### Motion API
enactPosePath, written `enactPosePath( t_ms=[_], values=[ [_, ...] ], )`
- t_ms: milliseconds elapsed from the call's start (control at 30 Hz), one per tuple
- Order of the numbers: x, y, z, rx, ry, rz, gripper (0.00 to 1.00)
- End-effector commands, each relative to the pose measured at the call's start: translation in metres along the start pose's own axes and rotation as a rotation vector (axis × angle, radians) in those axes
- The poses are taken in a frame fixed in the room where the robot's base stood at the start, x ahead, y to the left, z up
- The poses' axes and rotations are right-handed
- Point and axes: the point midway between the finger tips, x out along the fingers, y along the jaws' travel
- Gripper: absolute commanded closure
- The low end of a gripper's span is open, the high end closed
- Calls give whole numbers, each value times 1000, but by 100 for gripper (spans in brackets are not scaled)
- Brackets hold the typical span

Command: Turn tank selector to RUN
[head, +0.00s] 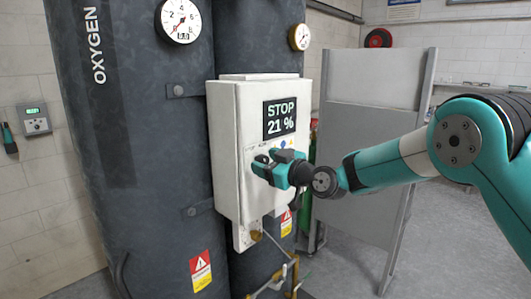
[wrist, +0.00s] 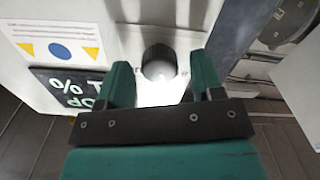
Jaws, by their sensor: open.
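The white control box (head: 232,160) is mounted on the dark oxygen tanks, and its screen (head: 280,118) reads STOP 21 %. The screen (wrist: 72,90) also shows upside down in the wrist view. A dark round knob (wrist: 159,58), seemingly the tank selector, sits on a pale plate on the box face. My gripper (head: 261,166) is at the box front below the screen. In the wrist view my gripper (wrist: 163,74) is open, with one green finger on each side of the knob. I cannot tell if the fingers touch it. The knob's pointer and its markings are not readable.
Two tall dark tanks (head: 130,150) carry pressure gauges (head: 180,20). Pipes and a brass valve (head: 285,272) are below the box. A grey panel (head: 365,150) stands to the right behind my arm. A small wall device (head: 35,121) is at the far left.

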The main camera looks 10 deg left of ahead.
Motion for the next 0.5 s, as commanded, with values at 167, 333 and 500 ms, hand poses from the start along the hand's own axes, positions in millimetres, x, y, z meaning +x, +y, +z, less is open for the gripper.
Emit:
enactPosePath(
  t_ms=[167,333,500],
  values=[
    [7,0,0,-1,0,0,39],
    [7,0,0,-1,0,0,39],
    [7,0,0,-1,0,0,69]
  ],
)
